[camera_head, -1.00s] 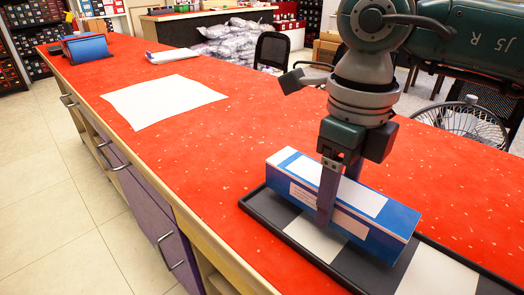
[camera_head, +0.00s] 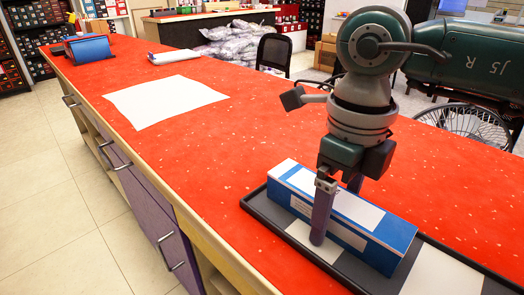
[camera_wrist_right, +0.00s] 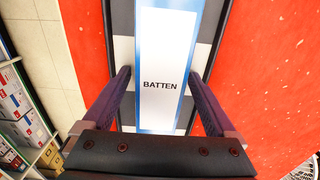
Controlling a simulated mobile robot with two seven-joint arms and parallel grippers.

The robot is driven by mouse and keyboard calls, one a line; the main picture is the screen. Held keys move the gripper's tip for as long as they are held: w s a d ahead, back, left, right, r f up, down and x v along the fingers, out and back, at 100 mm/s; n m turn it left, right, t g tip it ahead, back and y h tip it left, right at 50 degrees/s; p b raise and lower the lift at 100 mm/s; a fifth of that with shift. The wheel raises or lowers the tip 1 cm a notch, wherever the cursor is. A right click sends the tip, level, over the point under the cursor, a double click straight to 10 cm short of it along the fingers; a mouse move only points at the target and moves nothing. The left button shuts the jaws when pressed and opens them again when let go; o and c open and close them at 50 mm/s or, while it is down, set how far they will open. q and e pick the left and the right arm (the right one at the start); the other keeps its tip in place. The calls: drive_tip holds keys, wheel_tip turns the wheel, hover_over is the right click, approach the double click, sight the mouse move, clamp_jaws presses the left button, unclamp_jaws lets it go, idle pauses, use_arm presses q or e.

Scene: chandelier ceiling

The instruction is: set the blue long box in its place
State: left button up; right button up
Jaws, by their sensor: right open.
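The blue long box (camera_head: 398,232) has white labels on top and side. It lies flat on a black tray (camera_head: 266,212) with black and white panels, at the front right of the red counter. In the right wrist view the box (camera_wrist_right: 160,95) reads BATTEN on its white top label. My right gripper (camera_head: 336,212) is open above the box, with one purple finger in front of its near side. The far finger is mostly hidden behind the box. In the wrist view the fingers (camera_wrist_right: 160,76) stand on either side of the box, with gaps. My left gripper is out of view.
The red counter (camera_head: 250,125) is mostly clear. A white sheet (camera_head: 165,101) lies on its middle left. A white bundle (camera_head: 173,56) and a blue item (camera_head: 88,49) sit farther back. A wheel-like wire object (camera_head: 468,125) stands beyond the right edge.

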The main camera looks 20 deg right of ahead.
sight(339, 199)
wheel_tip(339, 199, up, 12)
drive_tip(key=p, duration=0.1)
drive_tip(key=shift+r, duration=0.15)
idle(0.5)
